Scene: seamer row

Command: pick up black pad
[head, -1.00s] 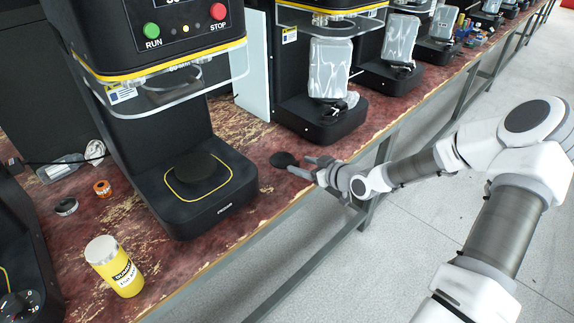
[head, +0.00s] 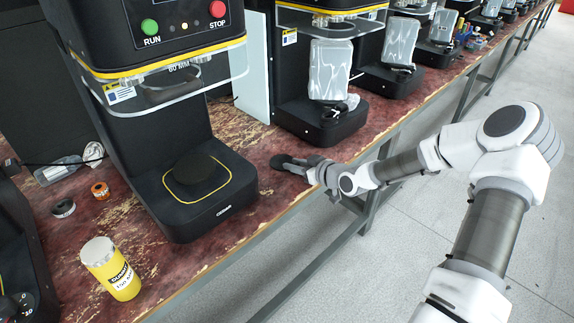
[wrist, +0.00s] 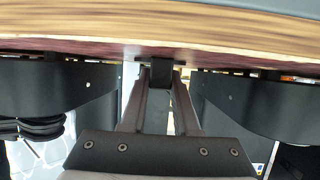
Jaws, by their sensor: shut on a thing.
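The black pad (head: 283,161) is a small dark disc on the worn red bench top, between two black machines in the head view. My gripper (head: 300,166) reaches it from the right, over the bench's front edge, with its fingers closed on the pad. In the wrist view the two fingers (wrist: 160,85) point away from the camera, with a dark piece of the pad (wrist: 161,71) between their tips. The pad looks level and at bench height; whether it still touches the bench I cannot tell.
A black machine (head: 210,205) with a yellow-outlined round plate stands left of the pad. Another machine (head: 320,122) stands behind it. The bench edge (head: 270,222) runs diagonally.

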